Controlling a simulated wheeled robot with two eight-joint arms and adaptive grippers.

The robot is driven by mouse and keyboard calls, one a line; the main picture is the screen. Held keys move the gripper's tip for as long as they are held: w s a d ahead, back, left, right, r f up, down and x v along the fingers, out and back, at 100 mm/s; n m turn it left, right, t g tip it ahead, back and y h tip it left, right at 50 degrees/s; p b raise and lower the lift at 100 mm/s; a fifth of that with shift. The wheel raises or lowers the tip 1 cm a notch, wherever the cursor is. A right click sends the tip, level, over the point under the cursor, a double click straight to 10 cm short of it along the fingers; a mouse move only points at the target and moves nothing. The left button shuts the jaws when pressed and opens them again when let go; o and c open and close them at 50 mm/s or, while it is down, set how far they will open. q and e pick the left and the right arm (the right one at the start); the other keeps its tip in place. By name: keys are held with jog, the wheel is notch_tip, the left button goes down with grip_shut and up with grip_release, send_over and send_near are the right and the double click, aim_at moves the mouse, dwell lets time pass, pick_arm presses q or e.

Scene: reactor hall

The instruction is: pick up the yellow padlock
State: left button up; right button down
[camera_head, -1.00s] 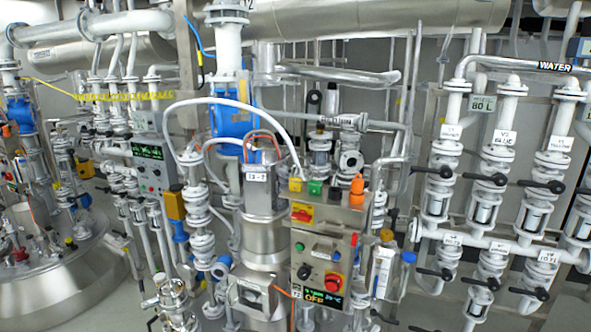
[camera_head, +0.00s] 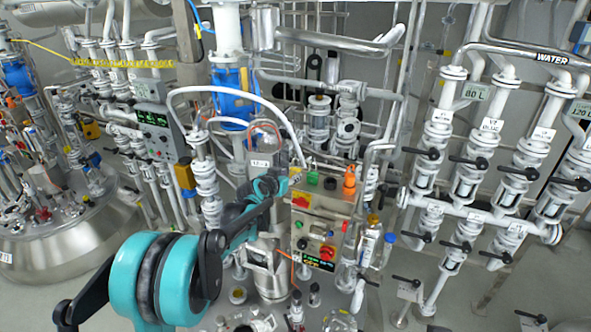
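My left arm, teal and black, comes in from the lower left. Its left gripper (camera_head: 288,180) is at the left end of the top of the control box (camera_head: 322,215). In the earlier frame a small yellow block, probably the yellow padlock, stood there beside a green one. Now the gripper covers that spot and I cannot make out the yellow padlock. The fingers are small and seen from behind, so I cannot tell whether they are open, shut or holding anything. My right gripper is not in view.
A green block (camera_head: 312,178), a black one (camera_head: 330,183) and an orange one (camera_head: 349,181) stand in a row on the box, close right of the gripper. A white hose (camera_head: 235,93) arches above. Valve pipes (camera_head: 480,165) stand at right.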

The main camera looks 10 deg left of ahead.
aim_at(295, 173)
pick_arm(q)
jog(key=p+x, duration=0.1)
jog(key=x, duration=0.4)
jog(key=shift+w+d+p, duration=0.1)
jog(key=shift+w+p, duration=0.1)
jog(key=shift+p, duration=0.1)
jog(key=shift+w+f, duration=0.3)
jog(key=shift+w, duration=0.1)
jog(key=shift+s, duration=0.1)
jog(key=c, duration=0.7)
